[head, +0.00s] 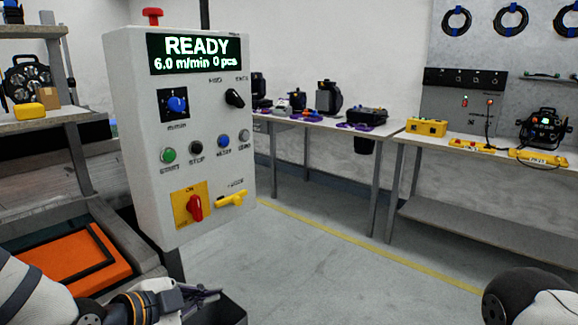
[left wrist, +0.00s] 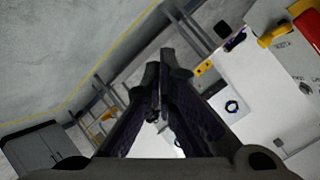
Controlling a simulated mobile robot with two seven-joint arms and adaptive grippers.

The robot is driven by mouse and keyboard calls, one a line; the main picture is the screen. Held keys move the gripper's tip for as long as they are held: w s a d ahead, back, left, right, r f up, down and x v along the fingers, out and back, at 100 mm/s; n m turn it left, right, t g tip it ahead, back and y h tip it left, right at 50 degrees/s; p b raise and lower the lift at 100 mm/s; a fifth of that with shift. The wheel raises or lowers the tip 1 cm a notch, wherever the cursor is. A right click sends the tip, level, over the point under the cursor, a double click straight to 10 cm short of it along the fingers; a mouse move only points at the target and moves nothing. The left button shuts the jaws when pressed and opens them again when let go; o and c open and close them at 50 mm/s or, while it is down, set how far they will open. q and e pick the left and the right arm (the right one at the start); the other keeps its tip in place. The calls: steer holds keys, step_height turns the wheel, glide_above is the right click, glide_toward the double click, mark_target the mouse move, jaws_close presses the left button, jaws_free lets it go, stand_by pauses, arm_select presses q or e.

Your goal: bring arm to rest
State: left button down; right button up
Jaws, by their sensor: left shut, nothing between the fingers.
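My left gripper (head: 192,294) shows at the bottom of the head view, left of centre, below the control box. Its fingers are closed together with nothing between them. In the left wrist view the two dark fingers (left wrist: 160,95) meet near the middle of the picture. Part of my right arm shows at the bottom right of the head view; its gripper is out of view.
A white control box (head: 183,130) with a READY display, knobs and a red switch stands close, above the left gripper. A dark bin (head: 217,310) sits beside the gripper. An orange panel (head: 75,250) lies at left. Workbenches (head: 335,124) line the back; the floor between is clear.

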arm_select(q)
steer(key=s+d+f+n+g+y, duration=0.1)
steer(key=s+f+n+g+y, duration=0.45)
steer(key=s+f, duration=1.35)
steer(key=s+a+n+g, duration=0.2)
steer(key=s+n, duration=0.1)
steer(key=s, duration=0.5)
steer(key=s+a+f+n+g, duration=0.1)
steer(key=s+a+n+g, duration=0.1)
steer(key=s, duration=0.6)
steer(key=s+a+n+g, duration=0.2)
steer(key=s+n, duration=0.3)
steer(key=s, duration=0.3)
steer(key=shift+s+f+g+y+p, duration=0.15)
steer(key=shift+f+g+y+p, duration=0.1)
steer(key=shift+g+y+p, duration=0.3)
arm_select(e)
steer(key=shift+w+r, duration=0.5)
steer(key=shift+r, duration=0.05)
arm_select(q)
steer(key=shift+a, duration=0.1)
